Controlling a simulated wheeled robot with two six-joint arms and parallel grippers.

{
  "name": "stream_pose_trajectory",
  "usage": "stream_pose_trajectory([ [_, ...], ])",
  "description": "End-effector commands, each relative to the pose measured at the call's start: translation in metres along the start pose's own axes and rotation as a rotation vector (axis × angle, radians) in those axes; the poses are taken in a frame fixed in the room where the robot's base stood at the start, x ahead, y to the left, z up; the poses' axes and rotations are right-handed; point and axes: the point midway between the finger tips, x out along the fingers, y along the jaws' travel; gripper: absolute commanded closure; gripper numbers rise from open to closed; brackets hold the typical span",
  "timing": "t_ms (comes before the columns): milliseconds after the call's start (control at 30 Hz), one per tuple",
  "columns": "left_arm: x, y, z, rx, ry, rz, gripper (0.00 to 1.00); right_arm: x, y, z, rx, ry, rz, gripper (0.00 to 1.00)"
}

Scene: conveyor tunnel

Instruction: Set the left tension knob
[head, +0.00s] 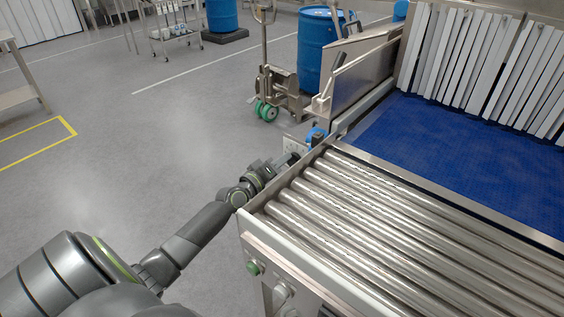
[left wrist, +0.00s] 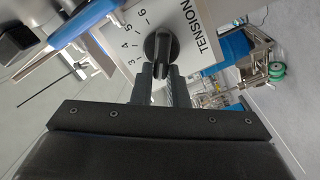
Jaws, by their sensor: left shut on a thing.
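The left tension knob (left wrist: 160,46) is black and sits on a pale plate (left wrist: 203,48) printed TENSION, with numbers including 3, 4, 5 and 6. In the left wrist view my left gripper (left wrist: 161,70) is shut on the knob, one finger at each side. In the head view my left gripper (head: 290,159) reaches the side of the conveyor by the plate (head: 293,145). The knob itself is too small and covered to make out there. The exact number it points to is not clear. My right gripper is not in view.
The roller conveyor (head: 340,190) lies just right of my left arm, with a blue belt (head: 440,135) and white strip curtains (head: 480,60) behind. A pallet jack (head: 280,85) and a blue drum (head: 318,45) stand beyond.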

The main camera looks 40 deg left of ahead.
Motion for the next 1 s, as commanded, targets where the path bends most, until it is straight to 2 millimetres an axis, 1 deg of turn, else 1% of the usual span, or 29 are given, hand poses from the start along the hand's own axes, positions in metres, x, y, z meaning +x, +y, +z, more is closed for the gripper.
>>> stream_pose_trajectory([
  [233,-0.0002,-0.0019,0.0002,-0.059,-0.001,-0.002,1.0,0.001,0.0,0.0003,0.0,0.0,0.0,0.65],
  [667,-0.0003,-0.0021,0.0002,-0.067,-0.001,-0.002,1.0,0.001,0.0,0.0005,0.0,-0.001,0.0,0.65],
  [700,-0.0003,-0.0021,0.0002,-0.067,-0.001,-0.002,0.85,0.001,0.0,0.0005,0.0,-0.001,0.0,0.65],
  [867,-0.0003,-0.002,0.0002,-0.066,-0.001,-0.001,0.65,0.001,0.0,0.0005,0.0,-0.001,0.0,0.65],
  [1000,-0.0002,-0.0018,0.0001,-0.066,0.0,-0.001,0.65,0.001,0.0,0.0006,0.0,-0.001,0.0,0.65],
])
